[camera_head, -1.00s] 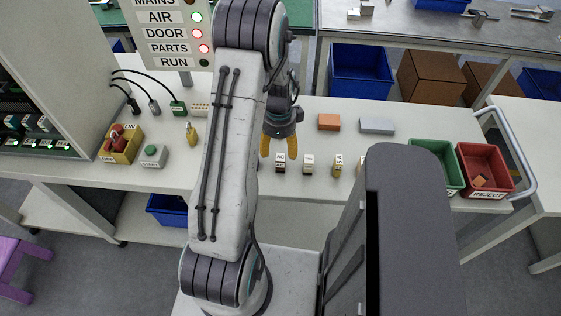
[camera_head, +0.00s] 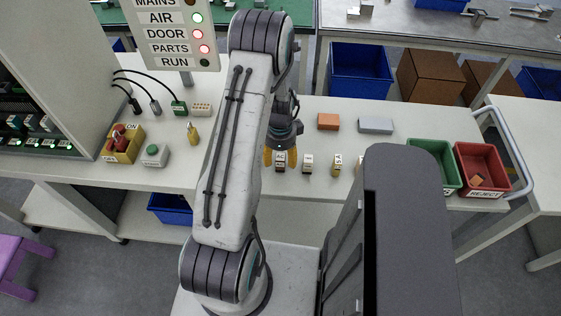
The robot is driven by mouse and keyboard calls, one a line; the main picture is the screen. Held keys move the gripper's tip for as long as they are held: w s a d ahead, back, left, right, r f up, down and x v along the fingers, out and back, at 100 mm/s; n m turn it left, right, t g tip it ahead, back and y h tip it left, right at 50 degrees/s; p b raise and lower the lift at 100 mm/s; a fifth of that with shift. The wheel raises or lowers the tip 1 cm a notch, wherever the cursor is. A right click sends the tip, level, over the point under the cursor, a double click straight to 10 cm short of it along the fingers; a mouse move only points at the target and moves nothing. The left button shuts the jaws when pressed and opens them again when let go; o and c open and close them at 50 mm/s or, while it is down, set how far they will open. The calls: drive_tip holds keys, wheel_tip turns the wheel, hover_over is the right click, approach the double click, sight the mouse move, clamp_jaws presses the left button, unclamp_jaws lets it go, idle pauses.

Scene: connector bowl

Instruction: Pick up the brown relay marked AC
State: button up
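The small dark brown relay (camera_head: 280,167) stands upright on the light bench near its front edge, the leftmost of a row of small parts. It carries a pale label, too small to read for certain. My gripper (camera_head: 281,161) is above it with its orange fingers pointing down. One finger is on each side of the relay, with small gaps seeming to show between fingers and relay. The gripper looks open. Contact cannot be made out at this size.
A beige part (camera_head: 307,164) and a yellow part (camera_head: 338,164) stand to the right. An orange block (camera_head: 328,121) and a grey block (camera_head: 375,125) lie behind. A green bin (camera_head: 447,181) and a red REJECT bin (camera_head: 505,177) stand right.

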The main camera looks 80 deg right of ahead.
drive_tip(key=c, duration=1.1)
